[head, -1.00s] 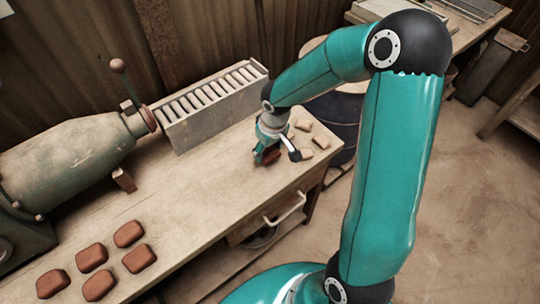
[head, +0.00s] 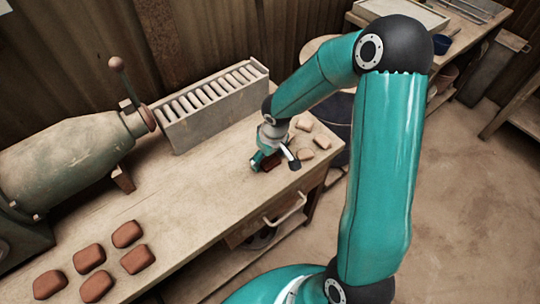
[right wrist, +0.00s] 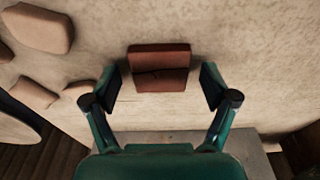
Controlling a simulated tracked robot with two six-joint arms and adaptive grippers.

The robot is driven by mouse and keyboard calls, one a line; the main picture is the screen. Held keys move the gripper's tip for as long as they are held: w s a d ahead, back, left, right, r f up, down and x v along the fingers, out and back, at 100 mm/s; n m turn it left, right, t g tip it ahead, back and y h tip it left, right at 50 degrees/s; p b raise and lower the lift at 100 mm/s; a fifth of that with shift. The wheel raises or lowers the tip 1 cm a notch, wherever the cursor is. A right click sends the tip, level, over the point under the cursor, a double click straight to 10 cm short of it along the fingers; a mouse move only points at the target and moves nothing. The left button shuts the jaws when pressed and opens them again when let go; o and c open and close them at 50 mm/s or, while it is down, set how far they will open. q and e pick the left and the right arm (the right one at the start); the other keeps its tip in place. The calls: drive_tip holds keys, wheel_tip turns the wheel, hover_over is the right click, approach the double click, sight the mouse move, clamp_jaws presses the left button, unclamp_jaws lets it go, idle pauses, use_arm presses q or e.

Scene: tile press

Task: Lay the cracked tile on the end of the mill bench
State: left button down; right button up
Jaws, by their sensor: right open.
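The cracked tile (right wrist: 160,67) is reddish brown with a dark crack line across it. In the right wrist view it appears to lie flat on the bench top, between and slightly beyond my open fingertips, with a gap on each side. My right gripper (right wrist: 161,82) is open. In the head view my right gripper (head: 270,161) is low over the end of the mill bench (head: 215,170), and the tile (head: 273,163) shows only as a dark red patch, mostly hidden. My left gripper is not in view.
Pale tiles (head: 304,124) lie close by at the bench's far right corner. Several red-brown tiles (head: 127,234) lie at the front left. A slotted rack (head: 212,105) and the green mill (head: 70,160) stand along the back. The bench middle is clear.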

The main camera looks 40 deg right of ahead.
sight(273, 164)
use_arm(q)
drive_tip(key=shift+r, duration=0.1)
use_arm(e)
drive_tip(key=shift+r, duration=0.3)
use_arm(q)
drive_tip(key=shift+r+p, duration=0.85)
drive_tip(key=shift+p, duration=0.05)
use_arm(e)
wheel_tip(273, 164, up, 12)
drive_tip(key=s, duration=0.1)
drive_tip(key=shift+s+f, duration=0.25)
drive_tip(key=shift+s, duration=0.15)
drive_tip(key=shift+a, duration=0.1)
